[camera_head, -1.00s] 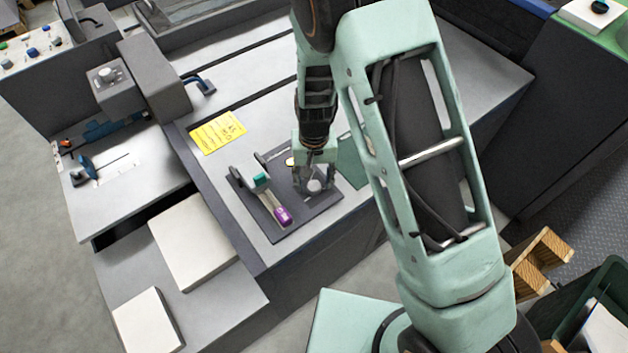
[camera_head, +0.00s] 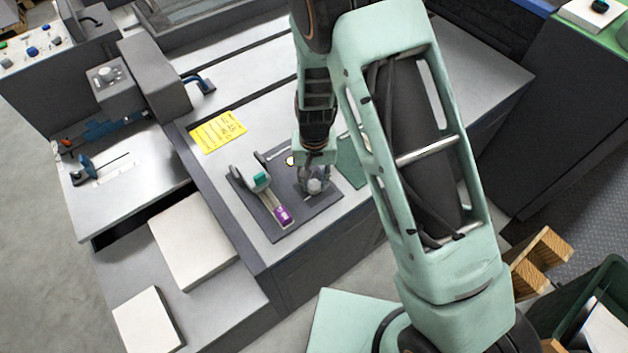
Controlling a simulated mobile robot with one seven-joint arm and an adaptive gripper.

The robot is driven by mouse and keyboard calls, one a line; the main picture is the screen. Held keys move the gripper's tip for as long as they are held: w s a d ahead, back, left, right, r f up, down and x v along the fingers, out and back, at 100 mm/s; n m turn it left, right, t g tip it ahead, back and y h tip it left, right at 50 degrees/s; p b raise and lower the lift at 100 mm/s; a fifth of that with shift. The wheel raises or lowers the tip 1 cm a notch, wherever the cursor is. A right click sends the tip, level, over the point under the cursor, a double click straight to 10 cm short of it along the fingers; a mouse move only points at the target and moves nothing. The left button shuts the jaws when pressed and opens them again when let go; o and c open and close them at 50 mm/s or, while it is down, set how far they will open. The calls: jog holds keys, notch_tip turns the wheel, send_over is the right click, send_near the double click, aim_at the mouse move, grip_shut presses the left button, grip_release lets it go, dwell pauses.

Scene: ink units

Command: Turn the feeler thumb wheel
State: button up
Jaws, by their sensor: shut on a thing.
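My gripper (camera_head: 316,179) points down over the right part of a dark square plate (camera_head: 274,222) on the grey machine table. It is shut on a small light grey round wheel (camera_head: 315,187), which shows between and just below the fingers. The fingers hide part of the wheel, and any marks on it are too small to read. On the same plate, left of my gripper, stands a grey lever-like part with a teal piece (camera_head: 260,180) and a purple block (camera_head: 283,215) at its near end.
A yellow note (camera_head: 218,132) lies on the table behind the plate. A grey housing with a round knob (camera_head: 107,75) stands at the left. White stacks (camera_head: 192,243) lie at the front left. My arm hides the table to the right.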

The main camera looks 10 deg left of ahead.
aim_at(314, 185)
jog(key=m, duration=0.3)
jog(key=shift+m, duration=0.3)
jog(key=o, duration=1.2)
jog(key=shift+c, duration=0.2)
notch_tip(314, 185, up, 12)
dwell(0.6)
